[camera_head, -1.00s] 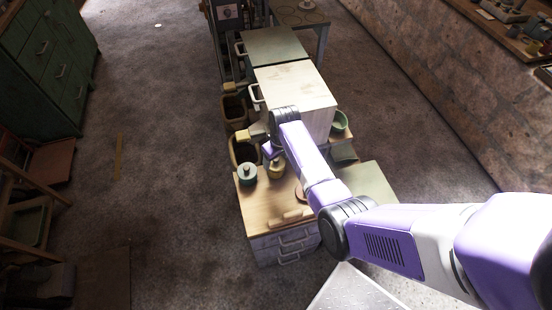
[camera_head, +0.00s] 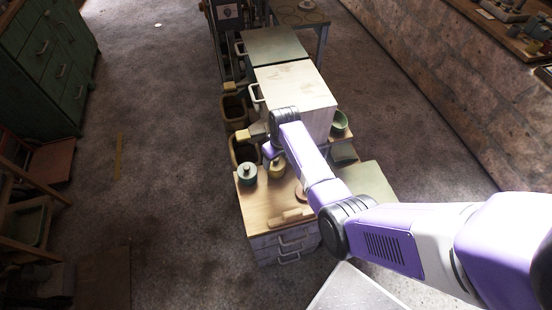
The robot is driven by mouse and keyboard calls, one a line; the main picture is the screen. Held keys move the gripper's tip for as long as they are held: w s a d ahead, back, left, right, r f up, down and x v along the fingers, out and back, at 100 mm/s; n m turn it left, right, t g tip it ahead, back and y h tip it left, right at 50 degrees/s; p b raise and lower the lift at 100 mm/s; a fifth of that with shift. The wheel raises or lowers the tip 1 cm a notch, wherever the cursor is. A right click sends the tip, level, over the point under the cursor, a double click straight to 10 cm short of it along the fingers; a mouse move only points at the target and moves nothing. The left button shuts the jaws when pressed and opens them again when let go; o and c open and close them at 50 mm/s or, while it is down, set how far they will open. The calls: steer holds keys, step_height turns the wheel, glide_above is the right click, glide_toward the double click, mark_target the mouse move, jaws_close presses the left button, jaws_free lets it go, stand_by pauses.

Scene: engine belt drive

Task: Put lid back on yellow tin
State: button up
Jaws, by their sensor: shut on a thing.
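The yellow tin (camera_head: 277,172) stands upright on the wooden top of the small drawer cabinet, right of a grey-green tin (camera_head: 246,176) that wears a knobbed lid. My gripper (camera_head: 272,158) is at the yellow tin's top, close above it, and is shut on the tin's lid. The lid is small and partly hidden by my purple gripper and arm. I cannot tell whether it touches the tin's rim.
A wooden rolling pin-like piece (camera_head: 291,217) lies near the cabinet top's (camera_head: 262,208) front edge. A round brown object (camera_head: 300,192) is partly behind my arm. A pale-topped cabinet (camera_head: 296,85) stands behind, with dark bins (camera_head: 234,110) to its left. A green bowl (camera_head: 340,122) is at right.

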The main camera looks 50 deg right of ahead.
stand_by(0.3)
steer(key=o, duration=1.6)
steer(key=shift+r, duration=0.1)
steer(key=shift+r+p, duration=2.6)
steer(key=shift+r, duration=0.8)
steer(key=shift+c, duration=0.5)
jaws_close()
steer(key=shift+f+b, duration=1.7)
steer(key=shift+f, duration=0.55)
